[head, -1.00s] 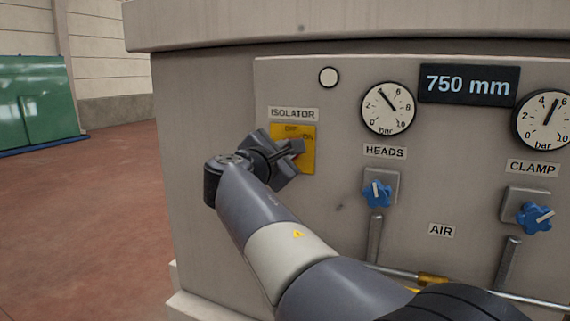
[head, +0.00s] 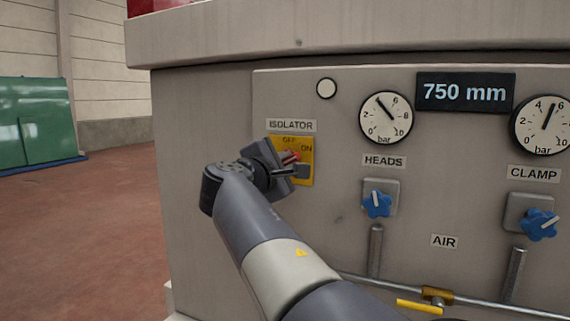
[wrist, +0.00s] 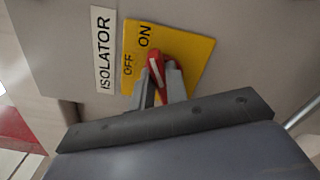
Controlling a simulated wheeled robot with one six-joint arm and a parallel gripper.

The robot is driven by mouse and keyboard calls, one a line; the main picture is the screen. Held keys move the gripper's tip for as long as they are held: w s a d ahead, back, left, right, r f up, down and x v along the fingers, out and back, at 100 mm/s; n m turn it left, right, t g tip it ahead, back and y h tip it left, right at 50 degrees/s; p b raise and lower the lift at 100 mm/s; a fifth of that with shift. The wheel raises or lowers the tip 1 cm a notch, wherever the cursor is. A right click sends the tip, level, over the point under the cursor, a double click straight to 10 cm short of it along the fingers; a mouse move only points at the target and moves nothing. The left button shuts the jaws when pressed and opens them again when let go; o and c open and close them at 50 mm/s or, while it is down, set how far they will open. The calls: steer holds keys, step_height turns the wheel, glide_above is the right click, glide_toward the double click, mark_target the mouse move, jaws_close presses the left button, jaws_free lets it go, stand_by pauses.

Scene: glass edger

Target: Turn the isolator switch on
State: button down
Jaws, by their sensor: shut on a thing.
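The isolator switch has a red handle (head: 291,157) with a white mark, on a yellow plate (head: 308,180) lettered OFF and ON. In the wrist view the handle (wrist: 155,66) sits between the two grey fingers of my gripper (wrist: 160,78), and the plate (wrist: 196,52) is behind it. The white mark there appears to point between OFF and ON; its exact angle is hard to tell. My gripper (head: 294,164) is shut on the handle, tilted against the panel in the head view. The fingers hide part of the handle and plate.
A white round lamp (head: 326,88) is above the plate. To the right are the heads gauge (head: 386,118), blue heads knob (head: 377,204), clamp gauge (head: 541,124) and blue clamp knob (head: 539,224). A brass valve (head: 437,296) sits low on a pipe. Open floor (head: 80,240) lies left.

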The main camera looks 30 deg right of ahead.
steer(key=c, duration=1.4)
jaws_free()
steer(key=b+v, duration=0.1)
steer(key=v, duration=1)
steer(key=shift+w+d, duration=0.1)
steer(key=shift+d, duration=0.1)
steer(key=p+x, duration=0.1)
steer(key=x, duration=0.9)
steer(key=shift+w+d, duration=0.25)
steer(key=shift+s+a, duration=0.1)
steer(key=shift+a, duration=0.05)
